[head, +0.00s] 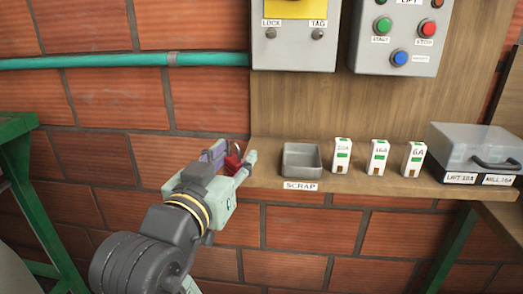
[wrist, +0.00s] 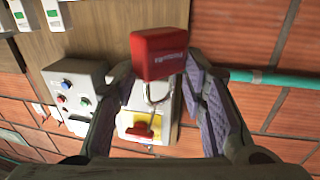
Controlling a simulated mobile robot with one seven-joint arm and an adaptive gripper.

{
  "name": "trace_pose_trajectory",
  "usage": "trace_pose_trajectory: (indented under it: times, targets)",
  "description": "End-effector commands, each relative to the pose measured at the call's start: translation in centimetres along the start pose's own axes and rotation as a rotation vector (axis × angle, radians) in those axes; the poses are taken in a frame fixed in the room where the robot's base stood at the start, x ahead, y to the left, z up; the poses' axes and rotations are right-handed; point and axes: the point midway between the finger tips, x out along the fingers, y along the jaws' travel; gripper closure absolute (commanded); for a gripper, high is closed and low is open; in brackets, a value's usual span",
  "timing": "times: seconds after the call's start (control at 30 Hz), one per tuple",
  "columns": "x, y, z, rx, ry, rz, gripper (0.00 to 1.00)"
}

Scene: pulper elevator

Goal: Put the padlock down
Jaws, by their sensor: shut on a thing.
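The red padlock (head: 233,161) is between the fingertips of my gripper (head: 235,158), at the left end of the wooden shelf (head: 350,189). In the wrist view the padlock (wrist: 159,55) shows its red body with a small label, and its metal shackle points down the picture. My gripper's fingers (wrist: 163,75) are on both sides of the padlock, shut on it. I cannot tell whether the padlock touches the shelf, as my gripper partly hides it in the head view.
A grey tray (head: 302,162) marked SCRAP stands right of my gripper. Three white breakers, the middle one here (head: 378,157), and a clear-lidded case (head: 476,150) stand farther right. Above are a box with LOCK and TAG pegs (head: 293,52) and a button box (head: 397,60).

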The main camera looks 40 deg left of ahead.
Motion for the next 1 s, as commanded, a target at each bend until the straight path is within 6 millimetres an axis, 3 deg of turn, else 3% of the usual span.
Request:
trace_pose_trajectory:
  times: [0.3,0.5,0.67,1.0]
  targets:
    - [8.8,0.2,0.7,-0.002,-0.006,0.005,0.92]
    - [12.7,0.2,1.0,-0.001,-0.002,0.002,0.92]
    - [13.8,0.2,1.3,0.000,-0.001,0.000,0.92]
    - [13.8,0.2,4.7,-0.001,-0.001,0.000,0.92]
